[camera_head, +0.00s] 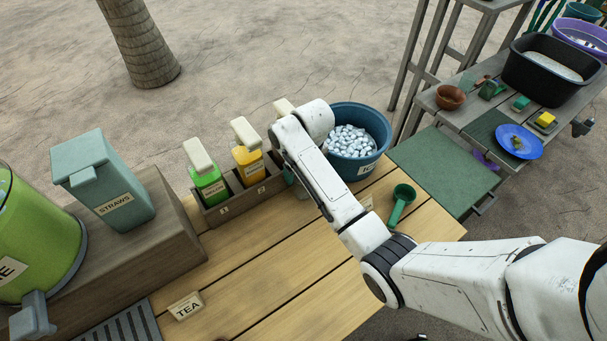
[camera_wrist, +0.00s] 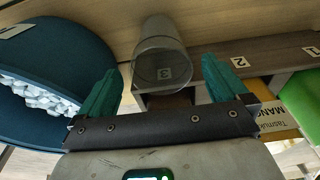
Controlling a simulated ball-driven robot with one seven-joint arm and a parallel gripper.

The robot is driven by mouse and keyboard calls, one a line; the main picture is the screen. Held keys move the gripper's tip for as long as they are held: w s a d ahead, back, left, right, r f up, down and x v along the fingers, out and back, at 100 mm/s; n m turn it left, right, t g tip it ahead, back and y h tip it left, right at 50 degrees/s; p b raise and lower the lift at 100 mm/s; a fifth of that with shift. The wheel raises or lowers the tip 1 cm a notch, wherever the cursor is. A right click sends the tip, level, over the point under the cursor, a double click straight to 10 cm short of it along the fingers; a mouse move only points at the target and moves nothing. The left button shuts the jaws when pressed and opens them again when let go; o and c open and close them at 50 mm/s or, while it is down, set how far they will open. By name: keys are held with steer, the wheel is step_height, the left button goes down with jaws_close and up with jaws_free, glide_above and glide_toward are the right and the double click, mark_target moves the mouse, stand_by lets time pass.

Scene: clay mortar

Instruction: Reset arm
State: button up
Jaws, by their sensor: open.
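My arm reaches in from the right over the wooden table (camera_head: 260,290) in the head view, and its bent forearm hides most of my gripper. In the wrist view my gripper (camera_wrist: 162,82) has its two teal fingers spread wide, with nothing clamped between them. A clear cup (camera_wrist: 160,48) shows in the gap between the fingers, in front of the slot labelled 3. I cannot tell how deep it sits between them.
A blue tub of ice (camera_head: 357,116) stands behind the arm, close to one finger in the wrist view. A bottle rack (camera_head: 228,208) holds green and yellow bottles. A green scoop (camera_head: 402,203), a TEA label (camera_head: 186,306) and a straws box (camera_head: 106,180) are nearby.

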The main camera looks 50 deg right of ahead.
steer(key=shift+s+r, duration=0.1)
steer(key=shift+r, duration=0.35)
